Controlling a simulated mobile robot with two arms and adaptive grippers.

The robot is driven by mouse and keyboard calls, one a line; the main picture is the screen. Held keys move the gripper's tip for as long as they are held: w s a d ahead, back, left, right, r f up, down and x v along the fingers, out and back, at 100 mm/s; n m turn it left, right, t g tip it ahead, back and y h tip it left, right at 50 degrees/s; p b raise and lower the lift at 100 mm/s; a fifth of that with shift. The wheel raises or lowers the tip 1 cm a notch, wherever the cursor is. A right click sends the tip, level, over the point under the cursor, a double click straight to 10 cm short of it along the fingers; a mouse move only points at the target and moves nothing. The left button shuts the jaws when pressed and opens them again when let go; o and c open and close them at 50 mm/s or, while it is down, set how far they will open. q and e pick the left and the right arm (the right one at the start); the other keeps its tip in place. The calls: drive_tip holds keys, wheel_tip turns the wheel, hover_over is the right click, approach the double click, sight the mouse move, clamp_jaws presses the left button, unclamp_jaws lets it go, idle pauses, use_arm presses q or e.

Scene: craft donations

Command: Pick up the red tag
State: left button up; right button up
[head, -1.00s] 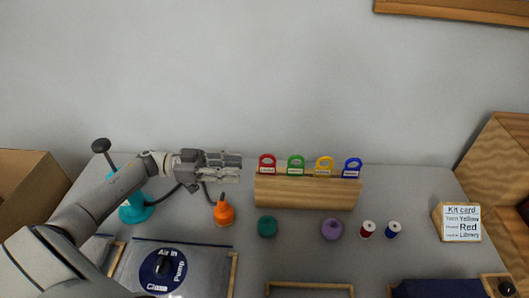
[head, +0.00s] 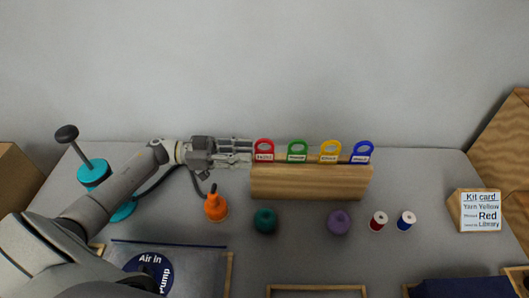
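The red tag (head: 264,151) stands upright at the left end of a wooden block holder (head: 310,183), with a ring-shaped top and a white label. Green (head: 297,152), yellow (head: 330,152) and blue (head: 361,153) tags stand to its right in the same holder. My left gripper (head: 250,152) comes in from the left, its fingers pointing right with a gap between them. Its fingertips are just left of the red tag; I cannot tell whether they touch it. My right gripper is not in view.
An orange bottle (head: 216,205) stands below my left gripper, and a teal pump (head: 95,174) is at the left. Teal (head: 265,220) and purple (head: 339,222) yarn balls, red (head: 378,221) and blue (head: 406,220) spools lie before the holder. A kit card (head: 480,211) stands right.

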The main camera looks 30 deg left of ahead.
sight(265, 151)
use_arm(q)
drive_tip(key=p+x, duration=0.1)
drive_tip(key=x, duration=0.5)
drive_tip(key=shift+w+r+p, duration=0.15)
drive_tip(key=shift+w+p, duration=0.1)
drive_tip(key=shift+p, duration=0.05)
drive_tip(key=shift+c, duration=0.6)
clamp_jaws()
